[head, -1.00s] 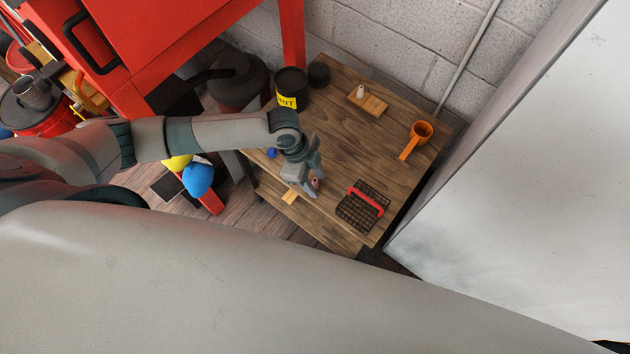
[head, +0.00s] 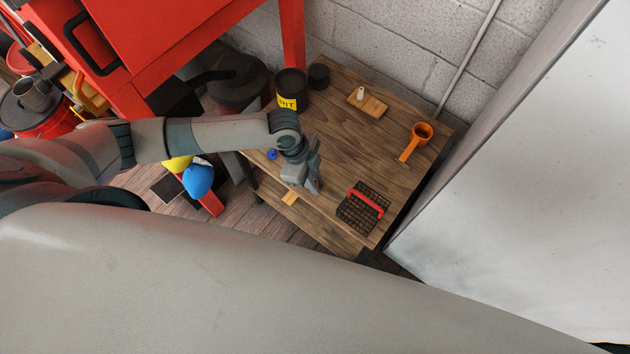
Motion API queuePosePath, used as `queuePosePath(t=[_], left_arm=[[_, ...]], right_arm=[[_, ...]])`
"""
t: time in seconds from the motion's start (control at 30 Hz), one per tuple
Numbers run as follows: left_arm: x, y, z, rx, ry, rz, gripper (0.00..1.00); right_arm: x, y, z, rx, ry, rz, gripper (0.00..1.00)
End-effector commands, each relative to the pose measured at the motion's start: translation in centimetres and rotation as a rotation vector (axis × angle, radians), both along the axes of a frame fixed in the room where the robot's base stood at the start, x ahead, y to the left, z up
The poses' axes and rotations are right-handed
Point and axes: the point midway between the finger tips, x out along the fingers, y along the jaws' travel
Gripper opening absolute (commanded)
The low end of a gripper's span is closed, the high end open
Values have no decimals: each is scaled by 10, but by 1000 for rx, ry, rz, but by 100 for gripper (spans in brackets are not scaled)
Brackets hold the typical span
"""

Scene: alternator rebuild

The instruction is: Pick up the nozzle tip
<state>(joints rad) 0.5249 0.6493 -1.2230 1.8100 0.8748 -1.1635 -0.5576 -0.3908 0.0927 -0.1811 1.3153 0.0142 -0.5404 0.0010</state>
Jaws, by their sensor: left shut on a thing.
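My left gripper (head: 314,186) points down over the front left part of the wooden workbench (head: 345,140). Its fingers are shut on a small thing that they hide. A small copper-coloured piece, which I take to be the nozzle tip, showed at these fingers earlier and is now hidden by them. I cannot tell whether it touches the bench top. My right gripper is not in view.
A black wire basket with a red handle (head: 368,202) lies right of the gripper. The bench's middle is clear.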

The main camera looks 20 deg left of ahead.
Motion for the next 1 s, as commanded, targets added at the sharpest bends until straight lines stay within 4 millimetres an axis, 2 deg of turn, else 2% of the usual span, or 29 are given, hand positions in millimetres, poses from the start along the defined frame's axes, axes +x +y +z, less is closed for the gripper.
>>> queuePosePath(t=[0.17,0.37,0.7,1.0], left_arm=[[1,0,13,-1,-2,-1,0],[0,-2,43,-3,-2,-4,0],[-53,-45,80,-5,0,-5,0],[-84,-70,104,-2,0,-2,0]], right_arm=[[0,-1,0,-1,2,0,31],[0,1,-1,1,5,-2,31],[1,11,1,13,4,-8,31],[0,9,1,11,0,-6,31]])
